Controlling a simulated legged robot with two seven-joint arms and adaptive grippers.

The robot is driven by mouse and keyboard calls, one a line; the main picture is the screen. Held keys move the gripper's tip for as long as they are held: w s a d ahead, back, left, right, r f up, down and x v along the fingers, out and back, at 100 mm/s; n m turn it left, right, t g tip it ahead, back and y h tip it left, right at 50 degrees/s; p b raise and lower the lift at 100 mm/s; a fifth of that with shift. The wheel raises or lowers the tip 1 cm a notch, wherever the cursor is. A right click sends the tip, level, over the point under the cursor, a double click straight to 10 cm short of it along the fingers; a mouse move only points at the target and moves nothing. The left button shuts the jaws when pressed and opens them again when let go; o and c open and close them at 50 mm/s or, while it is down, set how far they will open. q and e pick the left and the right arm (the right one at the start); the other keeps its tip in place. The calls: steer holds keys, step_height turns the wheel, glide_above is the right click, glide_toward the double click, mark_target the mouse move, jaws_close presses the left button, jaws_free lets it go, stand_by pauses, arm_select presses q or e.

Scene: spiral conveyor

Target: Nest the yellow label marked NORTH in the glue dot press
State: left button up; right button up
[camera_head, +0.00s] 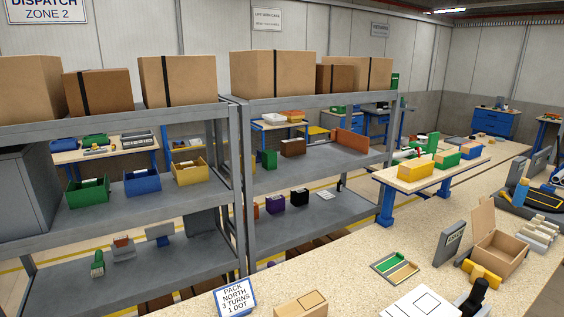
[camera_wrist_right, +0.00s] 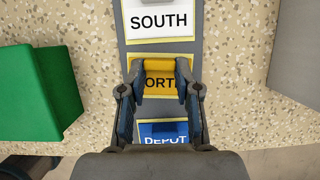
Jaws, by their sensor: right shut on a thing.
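In the right wrist view, my right gripper (camera_wrist_right: 160,88) is shut on the yellow label (camera_wrist_right: 160,67). The letters ORT show between the fingers; the ends of its word are covered. The yellow label is at a grey strip, between a white SOUTH label (camera_wrist_right: 158,20) and a blue DEPOT label (camera_wrist_right: 163,133). I cannot tell whether it is lifted clear of the strip. I cannot identify the glue dot press with certainty in the head view. Neither gripper can be made out in the head view.
In the right wrist view, a green block (camera_wrist_right: 38,92) stands left of the strip. In the head view, the speckled bench holds an open cardboard box (camera_head: 498,252), a small tray (camera_head: 397,266) and a PACK NORTH sign (camera_head: 235,297). Grey shelves (camera_head: 150,195) stand left.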

steer(key=o, duration=0.3)
steer(key=shift+d, duration=0.35)
steer(key=c, duration=0.4)
steer(key=shift+d, duration=0.3)
jaws_close()
steer(key=shift+d, duration=0.1)
steer(key=shift+a+r+p, duration=0.25)
steer(key=shift+r+p, duration=0.05)
steer(key=shift+r, duration=0.2)
steer(key=shift+a+r+p, duration=0.2)
steer(key=shift+r+p, duration=0.1)
steer(key=shift+r, duration=0.15)
arm_select(q)
steer(key=shift+w+d+r, duration=0.1)
steer(key=shift+d+r, duration=0.1)
steer(key=shift+r, duration=0.5)
steer(key=shift+d, duration=0.1)
arm_select(e)
steer(key=shift+d, duration=0.2)
